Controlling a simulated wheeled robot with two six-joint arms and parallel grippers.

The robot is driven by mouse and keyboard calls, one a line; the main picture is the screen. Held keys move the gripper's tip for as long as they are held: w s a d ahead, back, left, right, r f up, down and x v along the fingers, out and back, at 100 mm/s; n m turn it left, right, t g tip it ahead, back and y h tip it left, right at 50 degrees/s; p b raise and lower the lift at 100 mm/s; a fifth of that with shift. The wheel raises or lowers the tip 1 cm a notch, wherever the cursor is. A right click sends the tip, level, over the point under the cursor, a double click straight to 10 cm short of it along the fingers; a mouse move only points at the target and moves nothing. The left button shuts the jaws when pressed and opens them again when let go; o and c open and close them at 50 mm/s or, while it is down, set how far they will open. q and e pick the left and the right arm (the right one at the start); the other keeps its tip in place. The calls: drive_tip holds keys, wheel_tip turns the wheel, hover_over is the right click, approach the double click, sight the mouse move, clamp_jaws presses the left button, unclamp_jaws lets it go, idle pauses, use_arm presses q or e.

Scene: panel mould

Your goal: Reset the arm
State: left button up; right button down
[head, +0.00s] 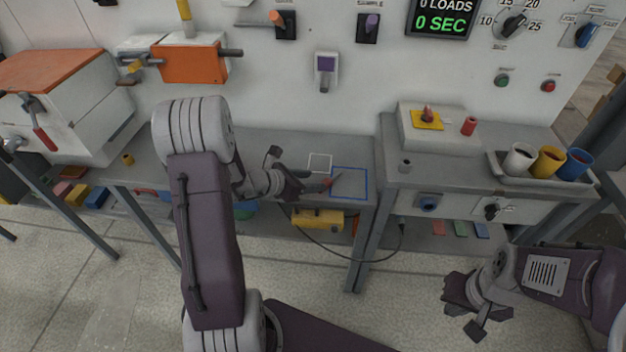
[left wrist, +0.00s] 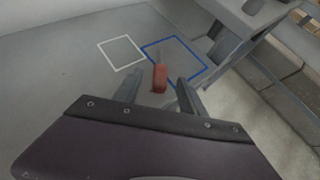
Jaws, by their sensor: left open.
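My left gripper (head: 287,176) is above the grey bench (head: 260,147), with its fingers apart. A small tool with a red handle and a thin grey shaft (head: 327,183) is just beyond its fingertips. In the left wrist view, the red handle (left wrist: 160,78) shows between the two open fingers (left wrist: 157,90), with clear gaps on both sides. The shaft points into the blue square outline (left wrist: 178,58) on the bench. My right gripper (head: 470,308) is at the lower right, above the floor, with its fingers apart and nothing between them.
A white square outline (head: 319,163) lies beside the blue one. A right-hand bench (head: 450,180) carries a tray (head: 507,174) with three cups. An orange-topped box (head: 60,80) stands at left. A yellow tool (head: 318,219) is below the bench. Floor in front is clear.

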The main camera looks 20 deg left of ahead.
use_arm(q)
drive_tip(key=p+v, duration=0.1)
drive_tip(key=v, duration=0.7)
